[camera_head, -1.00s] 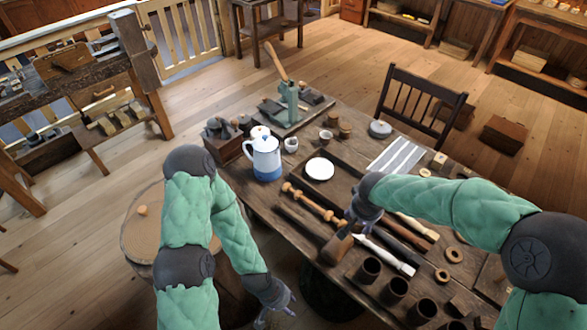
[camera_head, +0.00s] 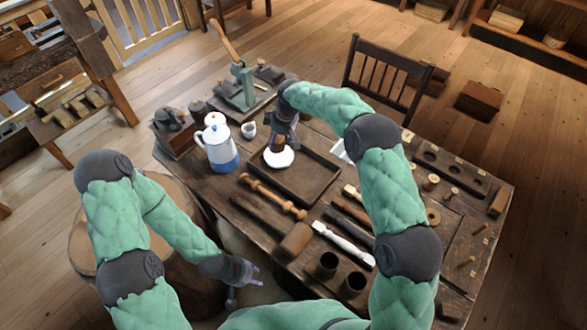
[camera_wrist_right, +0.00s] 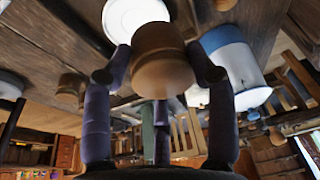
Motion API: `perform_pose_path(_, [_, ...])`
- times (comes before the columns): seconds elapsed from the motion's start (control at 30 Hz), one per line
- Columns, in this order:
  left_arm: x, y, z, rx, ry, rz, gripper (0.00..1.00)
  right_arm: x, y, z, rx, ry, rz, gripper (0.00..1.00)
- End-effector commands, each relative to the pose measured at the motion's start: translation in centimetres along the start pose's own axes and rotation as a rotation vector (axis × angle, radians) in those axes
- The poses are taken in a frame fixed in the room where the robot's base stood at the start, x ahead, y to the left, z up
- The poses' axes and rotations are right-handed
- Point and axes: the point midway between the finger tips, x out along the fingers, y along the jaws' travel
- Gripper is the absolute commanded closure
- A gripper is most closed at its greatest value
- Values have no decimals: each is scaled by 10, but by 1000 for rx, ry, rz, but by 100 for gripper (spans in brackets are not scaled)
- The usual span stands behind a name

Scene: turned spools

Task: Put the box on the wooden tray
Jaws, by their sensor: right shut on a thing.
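A small round brown wooden box (camera_wrist_right: 160,62) is held between the fingers of my right gripper (camera_wrist_right: 160,75). In the head view my right gripper (camera_head: 280,140) is over the far left part of the dark wooden tray (camera_head: 312,178), with the box (camera_head: 277,143) partly hidden by the fingers. A white saucer (camera_head: 279,158) is at that end of the tray, right by the box in the picture. I cannot tell whether the box touches it. My left gripper (camera_head: 246,286) is open and empty, low beside the near table edge.
A white and blue pot (camera_head: 219,150) stands left of the tray, with a small cup (camera_head: 249,130) behind it. A turned spindle (camera_head: 272,197), a mallet (camera_head: 294,240) and dark cups (camera_head: 327,265) lie or stand in front. The tray's right part is bare.

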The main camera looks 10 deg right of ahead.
Motion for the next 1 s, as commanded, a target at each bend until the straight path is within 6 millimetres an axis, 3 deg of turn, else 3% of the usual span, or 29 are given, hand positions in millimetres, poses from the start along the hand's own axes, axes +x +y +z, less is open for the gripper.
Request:
perform_pose_path(0.1, [0,0,0,0,0,0,60,3,4,-5,-45,0,-11,81])
perform_pose_path(0.23, [2,-1,0,0,0,0,60,5,5,3,-61,-1,-15,81])
perform_pose_path(0.7, [18,-6,-1,0,0,0,60,30,-2,104,-61,-3,-17,81])
perform_pose_path(1.0, [22,-8,-1,0,0,0,60,50,-3,133,-61,-2,-15,81])
